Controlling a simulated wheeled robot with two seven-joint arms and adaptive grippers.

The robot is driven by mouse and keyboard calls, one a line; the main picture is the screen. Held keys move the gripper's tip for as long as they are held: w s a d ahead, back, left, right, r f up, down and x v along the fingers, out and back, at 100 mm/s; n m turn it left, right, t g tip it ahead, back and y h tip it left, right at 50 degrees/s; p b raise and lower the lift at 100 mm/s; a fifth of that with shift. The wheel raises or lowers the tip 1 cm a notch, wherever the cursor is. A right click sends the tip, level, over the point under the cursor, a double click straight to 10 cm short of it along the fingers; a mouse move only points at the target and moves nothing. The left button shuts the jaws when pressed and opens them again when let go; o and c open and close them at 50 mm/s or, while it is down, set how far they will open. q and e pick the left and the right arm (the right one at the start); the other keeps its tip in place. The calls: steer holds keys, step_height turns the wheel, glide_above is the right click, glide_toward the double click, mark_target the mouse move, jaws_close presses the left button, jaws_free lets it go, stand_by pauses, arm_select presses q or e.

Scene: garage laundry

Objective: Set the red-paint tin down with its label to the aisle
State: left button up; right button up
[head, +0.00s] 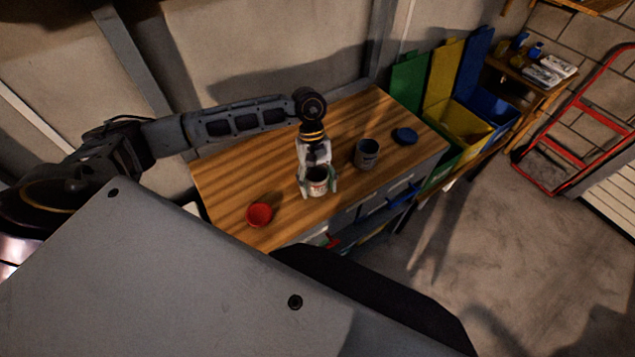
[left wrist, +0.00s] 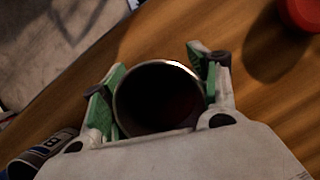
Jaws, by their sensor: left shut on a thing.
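My left gripper (head: 318,183) is shut on an open tin (head: 319,188) over the front part of the wooden workbench (head: 230,180). The tin is roughly upright, with a pale side and small reddish marks towards the head camera. In the left wrist view, the tin's rim and dark, faintly reddish inside (left wrist: 160,98) show between the green-padded fingers (left wrist: 158,90). I cannot tell whether its base touches the bench. The label is too small to read, and the fingers hide part of the side. My right gripper is not in view.
A red round lid or dish (head: 259,215) lies left of the held tin. A dark grey tin (head: 366,154) and a blue lid (head: 404,136) are to its right. Yellow (head: 462,125) and other coloured bins stand past the bench's right end. Bare wood lies between these things.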

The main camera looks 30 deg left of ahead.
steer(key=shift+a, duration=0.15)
arm_select(q)
steer(key=o, duration=1.2)
steer(key=shift+f, duration=0.1)
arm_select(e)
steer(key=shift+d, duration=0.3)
arm_select(q)
steer(key=shift+r, duration=0.2)
